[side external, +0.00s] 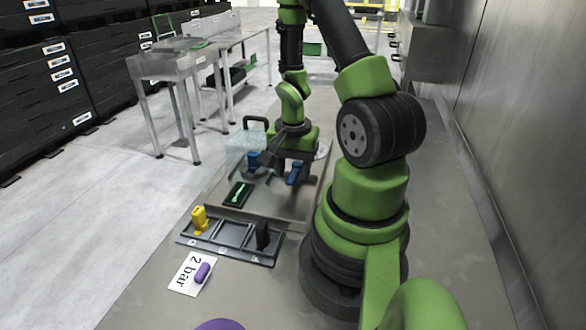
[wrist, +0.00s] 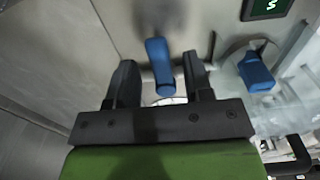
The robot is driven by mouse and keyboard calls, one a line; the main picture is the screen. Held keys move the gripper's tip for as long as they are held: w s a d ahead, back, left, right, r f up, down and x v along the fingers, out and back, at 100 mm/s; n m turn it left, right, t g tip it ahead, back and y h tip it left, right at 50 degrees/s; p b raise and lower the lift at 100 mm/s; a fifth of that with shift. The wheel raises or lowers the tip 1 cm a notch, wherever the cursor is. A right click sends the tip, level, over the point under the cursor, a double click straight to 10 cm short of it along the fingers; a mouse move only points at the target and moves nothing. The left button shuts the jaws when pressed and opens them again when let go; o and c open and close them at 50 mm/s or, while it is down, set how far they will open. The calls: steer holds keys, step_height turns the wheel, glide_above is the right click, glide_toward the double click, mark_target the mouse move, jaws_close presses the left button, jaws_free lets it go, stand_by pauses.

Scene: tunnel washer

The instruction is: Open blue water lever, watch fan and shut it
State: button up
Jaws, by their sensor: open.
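A blue lever (wrist: 158,66) stands between the two fingers of my gripper (wrist: 160,62) in the wrist view. The fingers are apart, with a gap on each side of it; contact cannot be made out. The same blue lever (side external: 294,173) shows below my gripper (side external: 285,166) in the side view. A second blue part (wrist: 255,70) sits at a clear box to the right in the wrist view; it also shows in the side view (side external: 253,160). I cannot make out a fan.
A black panel with a green mark (side external: 238,194) lies nearby. A dark tray (side external: 225,252) holds a yellow piece (side external: 200,218) and a black piece (side external: 262,236). A purple piece (side external: 202,272) lies on a "2 bar" card (side external: 185,284). A wall (side external: 520,130) stands at right.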

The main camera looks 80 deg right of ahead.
steer(key=shift+f, duration=0.15)
jaws_close()
